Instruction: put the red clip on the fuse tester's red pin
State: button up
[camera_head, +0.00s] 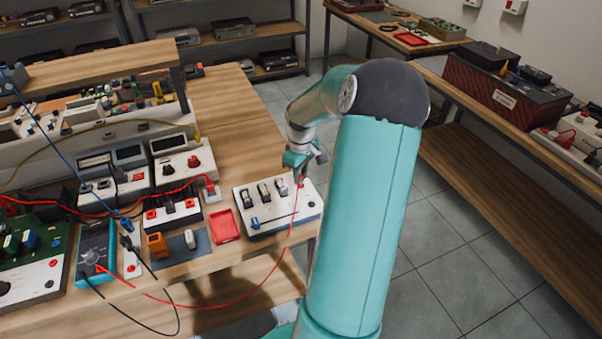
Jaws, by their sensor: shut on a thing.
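The fuse tester (277,215) is a white box with several fuses on top, at the right front corner of the bench. My gripper (300,181) is over its right rear part, pointing down. It is shut on the red clip (299,187), which shows only as a small red bit below the fingers. A red lead (291,236) hangs from there past the box's front and loops left to a teal meter (97,251). The red pin cannot be made out; the gripper and clip cover that area. I cannot tell whether the clip touches the pin.
A red tray (224,226) lies just left of the tester. Other devices and cables crowd the bench's left side. Bare wood (235,120) lies behind the tester. Another bench (500,150) stands at the right, across a clear floor.

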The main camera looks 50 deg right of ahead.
jog(key=shift+f, duration=0.6)
dwell(0.5)
jog(key=o, duration=0.9)
notch_tip(320, 180, up, 14)
jog(key=shift+f, duration=0.1)
dwell(0.5)
